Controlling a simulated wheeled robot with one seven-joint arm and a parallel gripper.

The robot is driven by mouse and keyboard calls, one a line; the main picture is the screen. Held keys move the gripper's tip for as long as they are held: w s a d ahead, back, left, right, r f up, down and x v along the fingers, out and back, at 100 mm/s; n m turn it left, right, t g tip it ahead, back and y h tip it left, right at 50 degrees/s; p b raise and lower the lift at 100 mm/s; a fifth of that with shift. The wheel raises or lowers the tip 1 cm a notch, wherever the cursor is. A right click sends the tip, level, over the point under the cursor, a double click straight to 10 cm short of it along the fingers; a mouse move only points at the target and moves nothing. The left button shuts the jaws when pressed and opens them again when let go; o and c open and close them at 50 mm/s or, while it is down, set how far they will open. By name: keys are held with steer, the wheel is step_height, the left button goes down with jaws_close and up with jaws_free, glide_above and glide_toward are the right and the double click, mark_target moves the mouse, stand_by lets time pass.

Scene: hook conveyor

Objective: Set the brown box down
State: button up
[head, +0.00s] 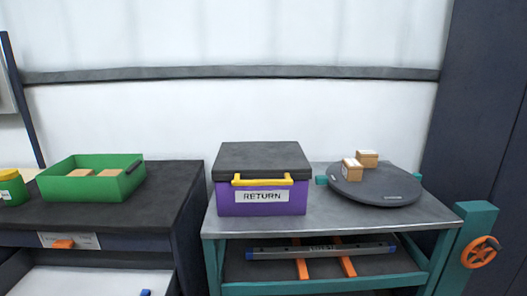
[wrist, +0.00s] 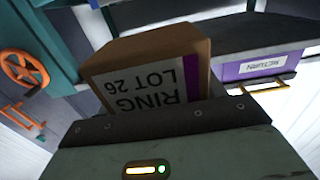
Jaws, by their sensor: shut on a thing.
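The brown box (wrist: 148,65) is in my gripper (wrist: 160,122), close to the wrist camera. Its white label reads "RING LOT 26", upside down in this view, with a purple stripe beside it. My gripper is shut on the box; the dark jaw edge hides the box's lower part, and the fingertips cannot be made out. Neither my gripper nor the held box shows in the head view. What lies directly beneath the box cannot be told.
A purple RETURN bin (head: 262,180) with a dark lid and yellow handle stands on the grey-topped bench (head: 330,222). A round turntable (head: 385,190) at right bears two small brown boxes. A green tray (head: 130,185) sits on the left table. Bare bench top lies in front of the turntable.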

steer(key=shift+s+a+r, duration=0.1)
steer(key=shift+s+a, duration=0.1)
steer(key=shift+s, duration=0.1)
steer(key=shift+d, duration=0.1)
